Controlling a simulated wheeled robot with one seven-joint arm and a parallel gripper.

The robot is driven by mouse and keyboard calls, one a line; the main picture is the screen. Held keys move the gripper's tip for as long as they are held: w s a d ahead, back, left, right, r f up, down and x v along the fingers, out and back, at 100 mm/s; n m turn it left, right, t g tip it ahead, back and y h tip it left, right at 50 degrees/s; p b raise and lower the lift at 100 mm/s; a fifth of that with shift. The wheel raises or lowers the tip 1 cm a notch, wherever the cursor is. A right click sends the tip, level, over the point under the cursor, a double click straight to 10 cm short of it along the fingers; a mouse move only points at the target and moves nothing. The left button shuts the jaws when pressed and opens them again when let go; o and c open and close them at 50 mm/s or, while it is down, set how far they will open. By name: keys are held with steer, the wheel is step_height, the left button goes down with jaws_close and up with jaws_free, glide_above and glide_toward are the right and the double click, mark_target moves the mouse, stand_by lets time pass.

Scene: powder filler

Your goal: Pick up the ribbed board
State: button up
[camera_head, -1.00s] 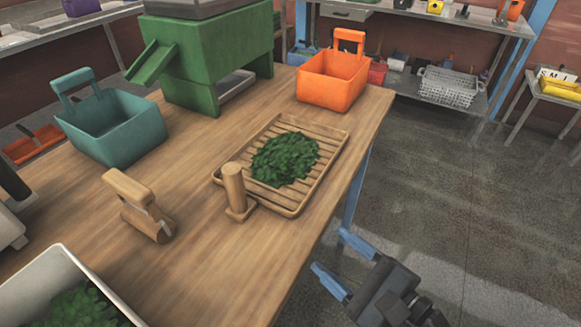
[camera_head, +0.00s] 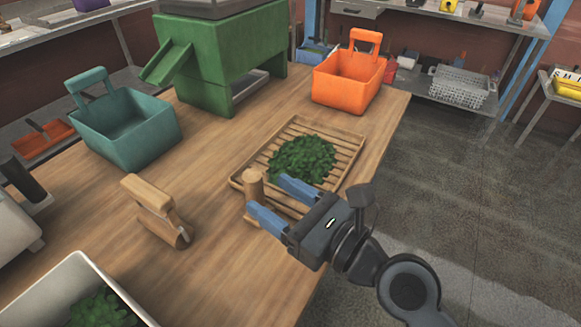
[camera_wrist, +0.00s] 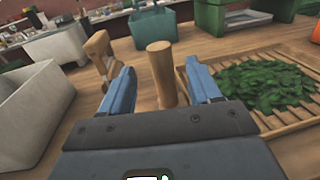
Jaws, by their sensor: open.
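The ribbed board (camera_head: 346,152) is a light wooden slatted tray lying flat on the table near its right edge. It also shows at the right in the wrist view (camera_wrist: 290,122). A heap of green leaves (camera_head: 302,158) covers its middle. A round upright wooden post (camera_head: 253,183) stands at the board's near left corner; whether it is joined to the board I cannot tell. My gripper (camera_head: 269,194) is open, with its blue fingers either side of the post. In the wrist view the post (camera_wrist: 162,72) stands between the fingers. The post's foot is mostly hidden, as is the board's near edge.
A curved wooden tool (camera_head: 157,210) stands left of the post. A white bin with leaves (camera_head: 60,285) is at the front left. A teal basket (camera_head: 130,135), a green machine (camera_head: 225,50) and an orange basket (camera_head: 345,90) stand farther back. The table's middle is clear.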

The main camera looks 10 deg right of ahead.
mark_target(261, 189)
steer(key=x, duration=0.5)
steer(key=shift+w+a+f+p, duration=0.2)
steer(key=shift+w+f+p, duration=0.05)
steer(key=shift+f+p, duration=0.05)
steer(key=shift+c, duration=0.3)
jaws_close()
